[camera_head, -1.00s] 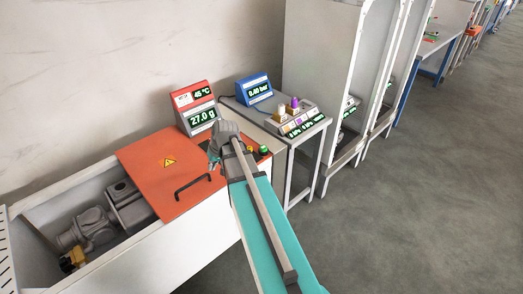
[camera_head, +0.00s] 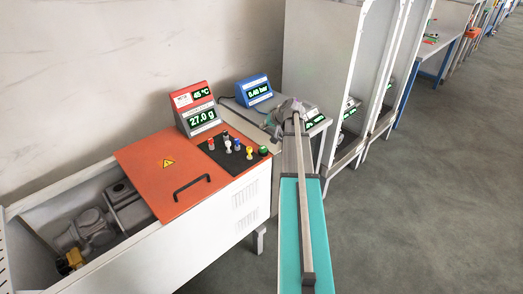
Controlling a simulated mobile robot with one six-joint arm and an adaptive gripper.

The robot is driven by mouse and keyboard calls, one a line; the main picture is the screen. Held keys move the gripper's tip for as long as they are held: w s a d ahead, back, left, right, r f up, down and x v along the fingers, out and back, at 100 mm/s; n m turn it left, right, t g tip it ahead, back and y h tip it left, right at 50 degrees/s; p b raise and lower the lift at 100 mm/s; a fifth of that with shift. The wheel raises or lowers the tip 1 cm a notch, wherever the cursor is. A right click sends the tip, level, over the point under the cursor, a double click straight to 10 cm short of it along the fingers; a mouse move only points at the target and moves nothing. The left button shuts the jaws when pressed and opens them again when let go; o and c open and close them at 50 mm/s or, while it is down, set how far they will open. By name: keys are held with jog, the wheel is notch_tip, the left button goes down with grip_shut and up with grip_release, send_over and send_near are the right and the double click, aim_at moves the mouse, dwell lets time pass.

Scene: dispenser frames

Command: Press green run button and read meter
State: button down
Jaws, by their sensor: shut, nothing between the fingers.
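A green button (camera_head: 263,150) sits at the right end of a black control panel (camera_head: 215,152) on the orange-topped machine. Several other coloured knobs stand on that panel. A red meter (camera_head: 194,106) behind the panel shows 27.0 g, with 45 °C on a smaller display above. A blue meter (camera_head: 255,91) on the grey table to the right shows a bar reading that looks like 0.46. My gripper (camera_head: 270,124) is shut and empty. In the picture it is above and slightly right of the green button, over the grey table, and apart from the button.
My arm crosses in front of the grey table (camera_head: 238,104) and partly hides small displays (camera_head: 316,121) there. An orange cover (camera_head: 150,158) with a black handle (camera_head: 192,186) lies left of the panel. Tall grey partitions (camera_head: 318,60) stand to the right. The floor at right is clear.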

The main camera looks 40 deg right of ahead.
aim_at(264, 148)
jog(key=shift+f, duration=0.2)
dwell(0.3)
notch_tip(264, 148, down, 8)
jog(key=b, duration=0.8)
jog(key=shift+f+b, duration=0.2)
jog(key=shift+b, duration=0.2)
jog(key=shift+f, duration=0.2)
dwell(1.1)
jog(key=shift+f+b, duration=0.25)
jog(key=shift+b, duration=0.2)
jog(key=shift+f+b, duration=0.45)
dwell(0.9)
jog(key=shift+r, duration=0.2)
jog(key=shift+r+p, duration=0.7)
jog(key=shift+p, duration=0.2)
jog(key=shift+r+p, duration=2.55)
